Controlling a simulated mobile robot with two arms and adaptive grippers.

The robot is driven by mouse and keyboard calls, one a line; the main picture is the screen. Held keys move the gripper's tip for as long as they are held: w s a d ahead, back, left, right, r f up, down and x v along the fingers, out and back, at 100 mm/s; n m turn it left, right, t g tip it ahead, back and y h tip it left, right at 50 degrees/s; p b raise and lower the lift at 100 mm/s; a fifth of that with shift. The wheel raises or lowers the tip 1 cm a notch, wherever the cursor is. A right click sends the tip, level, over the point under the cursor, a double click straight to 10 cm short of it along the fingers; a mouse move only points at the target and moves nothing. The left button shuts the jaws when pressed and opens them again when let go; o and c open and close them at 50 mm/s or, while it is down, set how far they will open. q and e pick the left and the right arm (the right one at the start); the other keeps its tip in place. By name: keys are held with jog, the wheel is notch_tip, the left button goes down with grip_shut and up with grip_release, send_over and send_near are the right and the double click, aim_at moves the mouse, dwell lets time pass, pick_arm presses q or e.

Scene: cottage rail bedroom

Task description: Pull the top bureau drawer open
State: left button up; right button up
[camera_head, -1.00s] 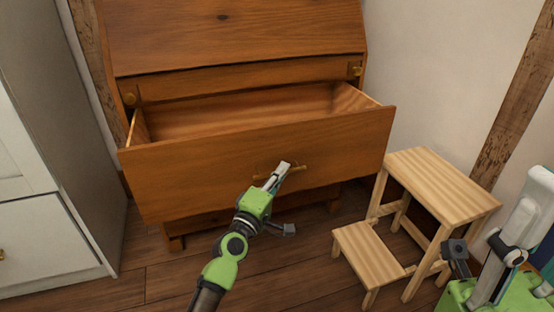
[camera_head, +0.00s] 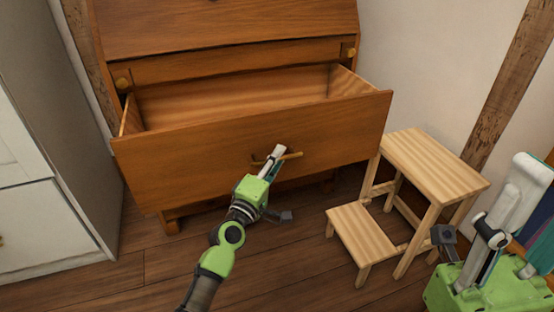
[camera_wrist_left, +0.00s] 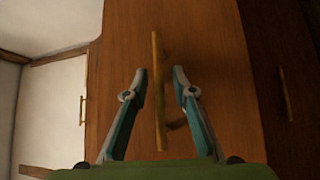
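The wooden bureau (camera_head: 220,30) stands ahead with its top drawer (camera_head: 180,155) pulled well out; its empty inside shows. The brass drawer handle (camera_head: 290,156) is at the middle of the drawer front. My left gripper (camera_head: 275,155) is at this handle. In the left wrist view the handle (camera_wrist_left: 158,65) runs between the two fingers of my left gripper (camera_wrist_left: 160,72), with a gap on each side, so the fingers are open around it. My right gripper (camera_head: 515,200) is at the right edge, away from the bureau; its finger opening is unclear.
A light wooden step stool (camera_head: 430,160) stands right of the drawer, close to its right corner and to my right gripper. A white cabinet (camera_head: 45,225) stands at the left. The wooden floor (camera_head: 160,275) in front of the bureau is clear.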

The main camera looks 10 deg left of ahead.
pick_arm(q)
jog(key=v, duration=1.2)
